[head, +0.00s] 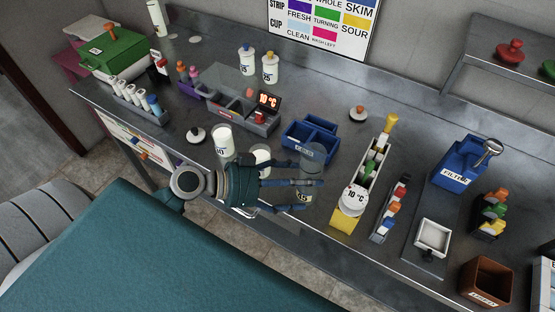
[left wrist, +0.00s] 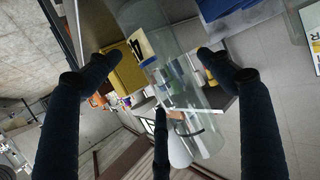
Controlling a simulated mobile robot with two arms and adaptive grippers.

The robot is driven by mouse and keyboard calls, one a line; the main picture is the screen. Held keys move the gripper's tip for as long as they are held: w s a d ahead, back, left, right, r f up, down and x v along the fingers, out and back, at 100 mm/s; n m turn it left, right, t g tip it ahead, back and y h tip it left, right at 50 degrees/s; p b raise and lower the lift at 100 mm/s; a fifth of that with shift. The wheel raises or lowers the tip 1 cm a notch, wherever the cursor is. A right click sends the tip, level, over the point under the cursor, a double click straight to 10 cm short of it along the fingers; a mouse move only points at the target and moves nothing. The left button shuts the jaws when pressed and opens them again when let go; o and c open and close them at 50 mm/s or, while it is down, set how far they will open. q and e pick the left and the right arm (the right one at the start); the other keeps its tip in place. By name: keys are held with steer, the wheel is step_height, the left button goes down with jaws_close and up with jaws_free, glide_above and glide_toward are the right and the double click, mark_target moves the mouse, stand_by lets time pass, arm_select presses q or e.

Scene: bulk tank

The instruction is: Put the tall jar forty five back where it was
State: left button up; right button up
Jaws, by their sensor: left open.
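The tall jar forty five (head: 303,196) is clear glass with a "45" label, at the front part of the counter in the head view. In the left wrist view the clear jar (left wrist: 185,90) runs slantwise between my fingers, with a yellow-edged label (left wrist: 141,46). My left gripper (head: 316,174) is open, with its fingers on either side of the jar. In the left wrist view my gripper (left wrist: 158,58) shows a gap beside the jar. I cannot tell whether the jar's base rests on the counter. My right gripper is not in view.
A white-filled jar (head: 222,142) and another (head: 262,154) stand close to my left arm. A blue divided caddy (head: 300,134) is behind the gripper, and a rack with a round dial (head: 353,200) is to its right. Loose lids (head: 198,135) lie on the counter (head: 400,100).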

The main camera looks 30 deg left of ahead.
arm_select(q)
steer(key=b+v, duration=0.2)
steer(key=v, duration=0.7)
steer(key=shift+s+a+b, duration=0.2)
steer(key=shift+s+b, duration=0.1)
